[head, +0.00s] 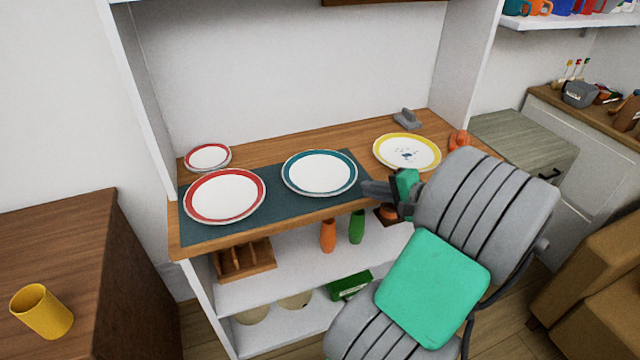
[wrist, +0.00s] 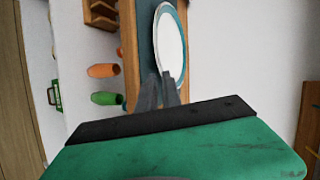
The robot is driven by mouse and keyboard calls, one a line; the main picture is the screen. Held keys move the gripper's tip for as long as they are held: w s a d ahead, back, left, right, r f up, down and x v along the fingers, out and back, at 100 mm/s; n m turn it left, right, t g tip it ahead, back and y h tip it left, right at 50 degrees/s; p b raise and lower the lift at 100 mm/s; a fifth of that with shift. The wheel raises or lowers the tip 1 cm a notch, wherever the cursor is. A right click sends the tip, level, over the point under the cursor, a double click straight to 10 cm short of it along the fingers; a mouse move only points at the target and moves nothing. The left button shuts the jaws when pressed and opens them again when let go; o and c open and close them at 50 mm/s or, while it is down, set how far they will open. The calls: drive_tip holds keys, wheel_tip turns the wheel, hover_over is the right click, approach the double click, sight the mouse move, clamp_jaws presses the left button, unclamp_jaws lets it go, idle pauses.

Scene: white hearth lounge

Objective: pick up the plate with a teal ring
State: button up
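The plate with a teal ring (head: 319,173) is white and lies flat on the dark mat, in the middle of the wooden shelf top. In the wrist view my gripper's two fingers (wrist: 160,80) show a narrow gap and overlap the plate's near end. I see nothing held. Whether a fingertip touches the rim is not clear.
A red-ringed plate (head: 225,196) and a small red-ringed plate (head: 208,157) lie to the left. A yellow-rimmed plate (head: 407,152) lies right, behind my gripper. The dark mat (head: 205,226) reaches the front edge. Orange (head: 328,236) and green (head: 357,227) items stand on the shelf below.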

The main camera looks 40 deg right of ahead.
sight(347, 185)
drive_tip(key=x, duration=0.7)
drive_tip(key=shift+a+b, duration=0.2)
drive_tip(key=shift+b, duration=0.2)
clamp_jaws()
idle(0.8)
drive_tip(key=shift+r, duration=0.15)
